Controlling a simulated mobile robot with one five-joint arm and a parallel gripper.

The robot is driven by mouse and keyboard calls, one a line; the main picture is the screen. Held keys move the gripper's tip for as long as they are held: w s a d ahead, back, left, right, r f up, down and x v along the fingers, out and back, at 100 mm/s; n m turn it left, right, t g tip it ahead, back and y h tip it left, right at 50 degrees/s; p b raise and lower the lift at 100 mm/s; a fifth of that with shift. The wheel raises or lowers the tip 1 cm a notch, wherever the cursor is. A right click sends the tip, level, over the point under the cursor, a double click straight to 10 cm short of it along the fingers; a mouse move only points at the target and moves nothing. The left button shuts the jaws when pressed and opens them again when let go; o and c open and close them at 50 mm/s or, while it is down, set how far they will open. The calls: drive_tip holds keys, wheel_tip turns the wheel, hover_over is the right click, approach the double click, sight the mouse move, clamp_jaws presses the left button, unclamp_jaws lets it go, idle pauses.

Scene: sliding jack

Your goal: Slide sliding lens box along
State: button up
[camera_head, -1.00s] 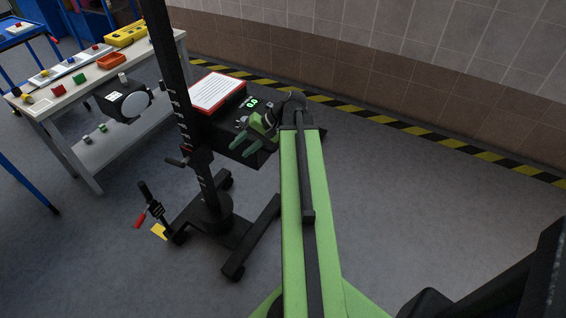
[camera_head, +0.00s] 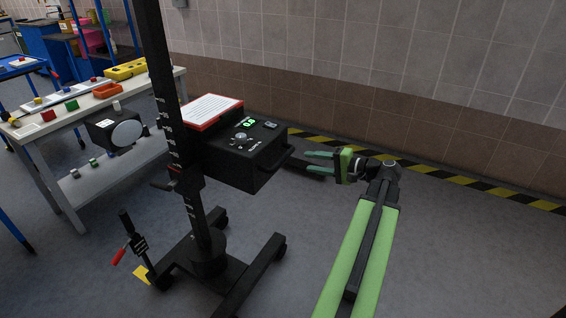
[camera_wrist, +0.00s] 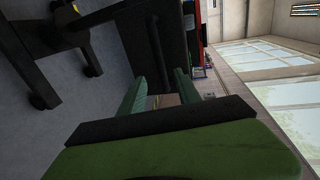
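A black box with a round pale lens (camera_head: 126,134) is on the left of a dark upright column (camera_head: 172,110). On the column's right is a black box (camera_head: 235,160) with a green display, a knob and a bar handle on its right end (camera_head: 288,158). I cannot tell whether the two boxes are one body. My gripper (camera_head: 306,162) is to the right of the handle, with its green fingers apart and pointing left at it. In the wrist view my open fingers (camera_wrist: 158,82) point towards the dark box (camera_wrist: 172,40) and its bar handle (camera_wrist: 158,52).
The column stands on a wheeled black base (camera_head: 215,265) with a red-handled crank (camera_head: 122,250). A red-edged sheet (camera_head: 212,110) lies on the right box. A workbench (camera_head: 70,115) with several small parts is at left. A tiled wall (camera_head: 400,110) is behind; the floor at right is clear.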

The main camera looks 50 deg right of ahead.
sight(284, 156)
drive_tip(key=b+x, duration=0.2)
drive_tip(key=x, duration=0.9)
drive_tip(key=shift+w+a, duration=0.1)
drive_tip(key=shift+w, duration=0.2)
clamp_jaws()
drive_tip(key=shift+f, duration=0.1)
idle(0.6)
